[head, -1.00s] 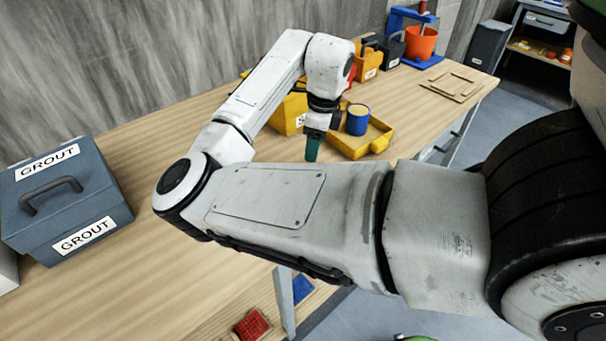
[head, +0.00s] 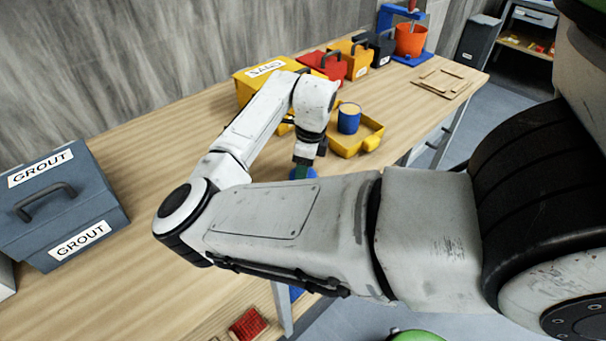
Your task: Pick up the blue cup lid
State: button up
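A round blue piece, apparently the blue cup lid (head: 312,174), lies on the wooden table. It is partly hidden by my fingers and forearm. My gripper (head: 301,173) points down over it with its green fingertips. I cannot tell whether they touch the lid or how far apart they are. The blue cup (head: 348,124) stands upright, uncovered, in a yellow tray (head: 372,148) to the right of my gripper, with tan material at its top.
A yellow SAND box (head: 262,72) stands behind my arm. Red, orange and dark boxes stand in a row beyond it. A grey GROUT box (head: 60,205) stands at the left. Bare tabletop (head: 150,140) lies between the GROUT box and my arm.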

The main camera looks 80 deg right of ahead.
grip_shut()
dwell(0.5)
